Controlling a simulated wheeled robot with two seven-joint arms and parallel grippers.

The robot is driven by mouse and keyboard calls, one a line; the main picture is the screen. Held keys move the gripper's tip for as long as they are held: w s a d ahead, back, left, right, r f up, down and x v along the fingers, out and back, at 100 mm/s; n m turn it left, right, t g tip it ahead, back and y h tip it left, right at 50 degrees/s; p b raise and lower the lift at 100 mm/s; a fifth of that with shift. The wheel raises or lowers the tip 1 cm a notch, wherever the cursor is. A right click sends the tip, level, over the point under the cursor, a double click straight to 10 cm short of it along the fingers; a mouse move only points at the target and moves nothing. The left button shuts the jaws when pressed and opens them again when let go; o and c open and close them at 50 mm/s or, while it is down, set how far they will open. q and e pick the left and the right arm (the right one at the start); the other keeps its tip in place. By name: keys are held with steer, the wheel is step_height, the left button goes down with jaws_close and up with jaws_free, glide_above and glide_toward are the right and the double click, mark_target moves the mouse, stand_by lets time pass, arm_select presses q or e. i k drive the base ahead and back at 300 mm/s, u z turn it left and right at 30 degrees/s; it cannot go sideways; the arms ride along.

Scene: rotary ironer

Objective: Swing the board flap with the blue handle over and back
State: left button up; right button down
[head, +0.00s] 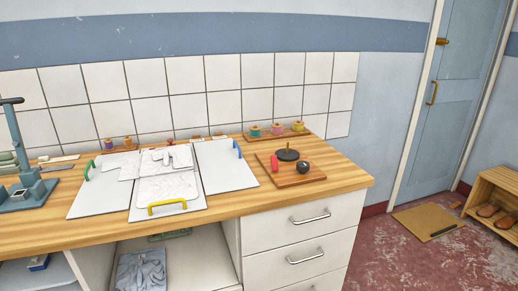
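A white folding board lies on the wooden counter. Its right flap (224,172) lies out flat to the right, with the blue handle (237,149) on its far right edge. The left flap (97,198) has a green handle (89,170) on its outer edge. The front panel (168,214) has a yellow handle (167,206) at its near edge. A crumpled white cloth (166,187) lies over the middle and front of the board and partly onto the left flap. Neither gripper is in view.
A wooden board (308,178) with a black disc, a red piece and a dark knob sits right of the flap. A rack of colored spools (276,130) stands behind. A blue-grey press stand (22,170) is at the left.

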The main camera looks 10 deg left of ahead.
mark_target(222, 167)
steer(key=z, duration=0.7)
steer(key=i, duration=1.65)
steer(key=u, duration=1.05)
